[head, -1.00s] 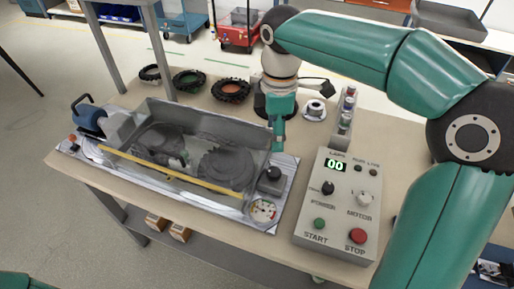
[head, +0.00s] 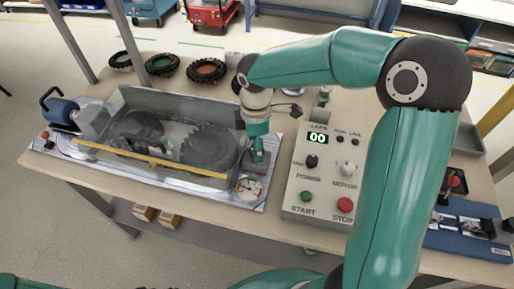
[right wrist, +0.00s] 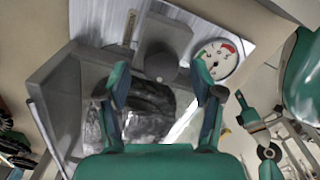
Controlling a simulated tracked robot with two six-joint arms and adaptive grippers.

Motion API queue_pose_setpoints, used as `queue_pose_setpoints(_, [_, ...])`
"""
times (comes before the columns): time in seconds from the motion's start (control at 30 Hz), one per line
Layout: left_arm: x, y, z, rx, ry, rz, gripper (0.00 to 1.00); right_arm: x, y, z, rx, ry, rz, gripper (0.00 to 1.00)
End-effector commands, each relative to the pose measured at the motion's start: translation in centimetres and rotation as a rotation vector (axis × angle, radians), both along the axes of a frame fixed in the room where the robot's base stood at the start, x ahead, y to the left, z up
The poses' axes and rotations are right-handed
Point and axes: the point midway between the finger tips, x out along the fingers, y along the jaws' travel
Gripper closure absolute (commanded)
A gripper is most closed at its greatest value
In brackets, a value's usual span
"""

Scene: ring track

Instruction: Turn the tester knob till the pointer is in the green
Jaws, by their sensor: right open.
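The tester's dark round knob (right wrist: 160,62) shows in the right wrist view, just beyond and between the fingertips. My right gripper (right wrist: 163,78) is open, with one finger on each side of the knob's direction; I cannot tell if either touches it. In the head view my right gripper (head: 257,155) points down over the knob and mostly hides it. The white round gauge (head: 250,188) lies just in front of the knob; in the right wrist view the gauge (right wrist: 216,60) has a red band, and its pointer is too small to read surely. My left gripper is out of view.
A clear-covered gear housing (head: 170,140) stands left of the gripper. A grey control box (head: 325,175) with buttons and a "00" display stands close on the right. Several tyres (head: 162,66) lie at the back of the table. A blue tray (head: 470,235) is at the far right.

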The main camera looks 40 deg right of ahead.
Motion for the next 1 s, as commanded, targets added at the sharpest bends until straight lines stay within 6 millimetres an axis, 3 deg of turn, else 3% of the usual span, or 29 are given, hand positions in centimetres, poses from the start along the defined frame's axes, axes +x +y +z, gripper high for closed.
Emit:
queue_pose_setpoints(0.2, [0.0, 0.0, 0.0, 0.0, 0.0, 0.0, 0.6, 0.0, 0.0, -2.0, -0.001, 0.0, 0.002, 0.34])
queue_pose_setpoints(0.53, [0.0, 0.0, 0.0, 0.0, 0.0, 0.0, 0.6, 0.1, 0.1, -2.2, 0.0, -0.001, 0.003, 0.34])
queue_pose_setpoints(0.9, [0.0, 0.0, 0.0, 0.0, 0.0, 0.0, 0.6, 0.1, 0.1, -2.2, -0.001, -0.002, 0.003, 0.94])
queue_pose_setpoints(1.0, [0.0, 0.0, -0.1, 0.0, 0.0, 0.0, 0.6, 0.1, -0.2, -2.2, -0.002, -0.002, 0.0, 0.94])
